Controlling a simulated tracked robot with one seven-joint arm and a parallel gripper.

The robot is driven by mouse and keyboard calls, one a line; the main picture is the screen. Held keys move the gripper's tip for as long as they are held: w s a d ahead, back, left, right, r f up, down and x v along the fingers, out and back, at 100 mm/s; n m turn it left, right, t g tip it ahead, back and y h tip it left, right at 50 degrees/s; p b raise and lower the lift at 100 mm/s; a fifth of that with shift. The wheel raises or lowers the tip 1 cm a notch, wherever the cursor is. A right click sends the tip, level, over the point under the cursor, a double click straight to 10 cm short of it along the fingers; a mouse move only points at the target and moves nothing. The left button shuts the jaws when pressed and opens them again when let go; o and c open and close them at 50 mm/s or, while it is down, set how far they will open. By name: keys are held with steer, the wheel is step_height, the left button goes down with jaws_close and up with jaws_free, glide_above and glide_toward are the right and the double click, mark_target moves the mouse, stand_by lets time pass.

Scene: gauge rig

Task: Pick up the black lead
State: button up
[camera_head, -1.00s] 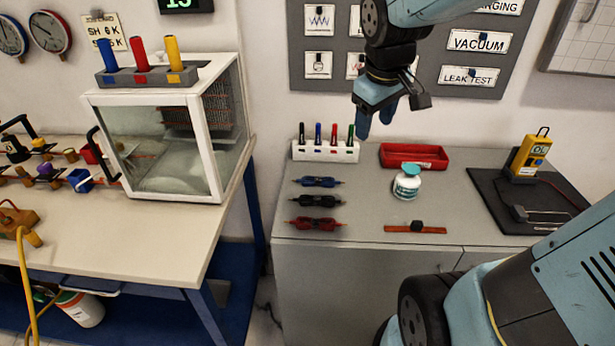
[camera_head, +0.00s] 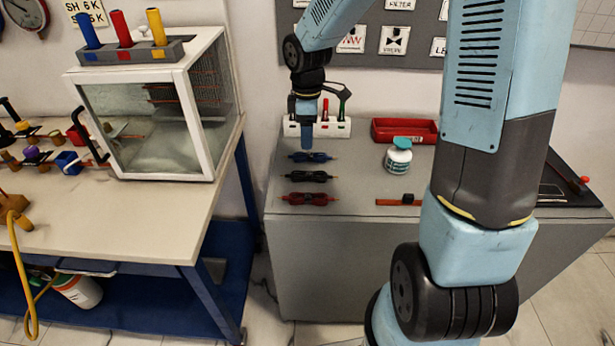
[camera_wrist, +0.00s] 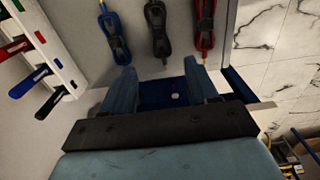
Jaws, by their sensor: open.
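The black lead (camera_head: 309,177) lies coiled on the grey cabinet top, between the blue lead (camera_head: 310,157) and the red lead (camera_head: 309,199). In the wrist view the black lead (camera_wrist: 158,30) is in the middle, with the blue lead (camera_wrist: 112,30) to its left and the red lead (camera_wrist: 204,25) to its right. My gripper (camera_head: 307,146) is above the cabinet top near the blue lead. In the wrist view my gripper (camera_wrist: 165,80) is open and empty, its fingers pointing toward the leads, with the black lead lying beyond the gap between them.
A white pen rack (camera_head: 343,128) stands behind the leads. A red tray (camera_head: 404,130) and a white jar with a teal lid (camera_head: 398,158) stand to the right. An orange strap (camera_head: 398,202) lies near the front edge. The workbench (camera_head: 150,225) with a glass-fronted cabinet (camera_head: 147,125) is left.

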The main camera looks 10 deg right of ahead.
glide_above(309, 173)
steer(key=f, duration=0.8)
steer(key=shift+a+f, duration=0.1)
steer(key=shift+a, duration=0.15)
steer(key=shift+d+f, duration=0.15)
steer(key=shift+f, duration=1.2)
steer(key=shift+d+f, duration=0.1)
steer(key=shift+f, duration=1.25)
steer(key=c, duration=0.9)
steer(key=shift+r, duration=0.15)
steer(key=shift+c, duration=0.2)
